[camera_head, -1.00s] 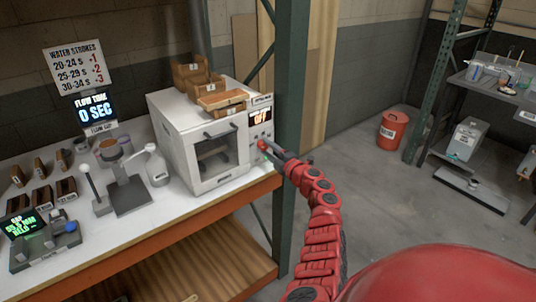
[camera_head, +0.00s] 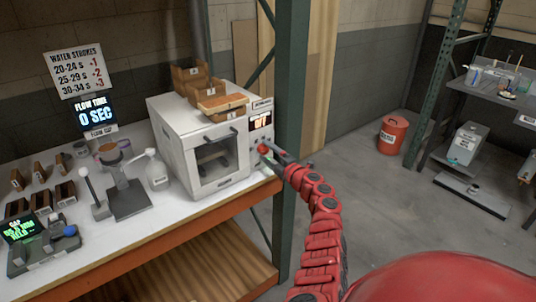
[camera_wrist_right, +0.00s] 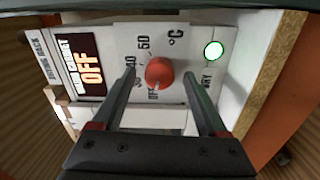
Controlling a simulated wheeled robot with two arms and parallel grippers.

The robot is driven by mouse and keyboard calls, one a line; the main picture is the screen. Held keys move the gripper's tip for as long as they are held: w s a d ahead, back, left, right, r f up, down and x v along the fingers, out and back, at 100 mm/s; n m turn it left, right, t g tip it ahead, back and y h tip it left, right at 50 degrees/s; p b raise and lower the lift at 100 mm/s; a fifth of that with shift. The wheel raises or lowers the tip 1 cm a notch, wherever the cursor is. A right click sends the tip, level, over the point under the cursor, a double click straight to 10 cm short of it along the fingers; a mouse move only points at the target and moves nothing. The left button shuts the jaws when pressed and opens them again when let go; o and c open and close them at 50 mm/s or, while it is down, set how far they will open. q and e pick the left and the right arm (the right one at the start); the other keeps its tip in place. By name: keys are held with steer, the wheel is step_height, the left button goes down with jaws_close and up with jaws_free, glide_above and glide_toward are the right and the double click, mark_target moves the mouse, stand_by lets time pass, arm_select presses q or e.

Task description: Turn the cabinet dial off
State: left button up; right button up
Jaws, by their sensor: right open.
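The white drying cabinet (camera_head: 178,137) stands at the right end of the bench, its door shut. Its red dial (camera_wrist_right: 159,73) sits on the front panel, with a scale around it that includes 50 and OFF. The cabinet display (camera_wrist_right: 88,66) reads OFF in the right wrist view. My right gripper (camera_head: 270,155) is at this panel in the head view. In the right wrist view it is open, one finger on each side of the dial. I cannot tell whether the fingers touch it. My left gripper is not in view.
A lit green round button (camera_wrist_right: 213,51) sits beside the dial. Wooden trays (camera_head: 222,101) lie on the cabinet. A green rack post (camera_head: 290,110) rises close behind my right gripper.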

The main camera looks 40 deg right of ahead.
steer(key=shift+s+f, duration=0.1)
steer(key=shift+s, duration=0.35)
steer(key=s+b, duration=0.2)
steer(key=s, duration=1.4)
steer(key=shift+s+f, duration=0.15)
steer(key=shift+s, duration=0.1)
steer(key=shift+a, duration=0.1)
